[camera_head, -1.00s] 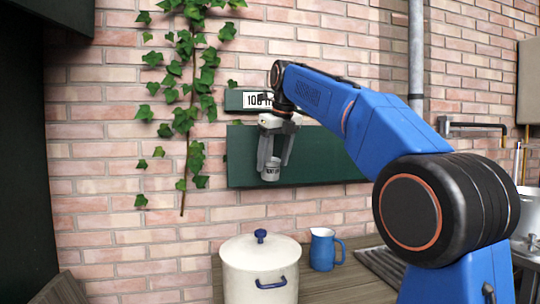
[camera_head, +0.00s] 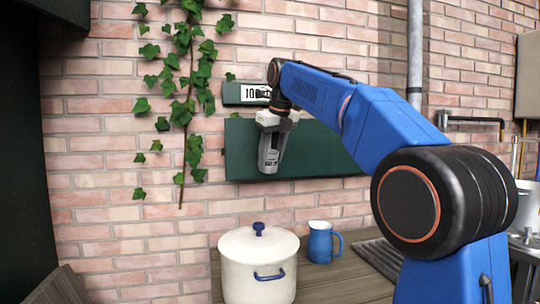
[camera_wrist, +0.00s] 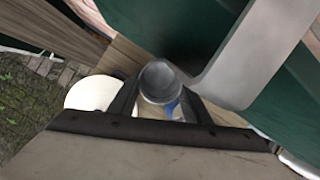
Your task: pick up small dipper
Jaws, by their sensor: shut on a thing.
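The small dipper (camera_head: 268,159) is a little grey metal cup with a dark-lettered label. My gripper (camera_head: 271,148) is shut on it and holds it in the air, in front of the dark green board (camera_head: 310,155) on the brick wall. In the wrist view the dipper (camera_wrist: 160,80) shows as a round grey cup between the dark fingers. A broad pale grey bar comes in from the upper right there; I cannot tell if it belongs to the dipper. The exact finger contact is partly hidden.
Below stand a cream lidded pot (camera_head: 258,268) with blue handles and a blue jug (camera_head: 321,242) on a wooden counter (camera_head: 335,282). A small number plate (camera_head: 247,94) sits above the board. Ivy (camera_head: 190,80) hangs to the left, and a vertical pipe (camera_head: 415,50) runs at right.

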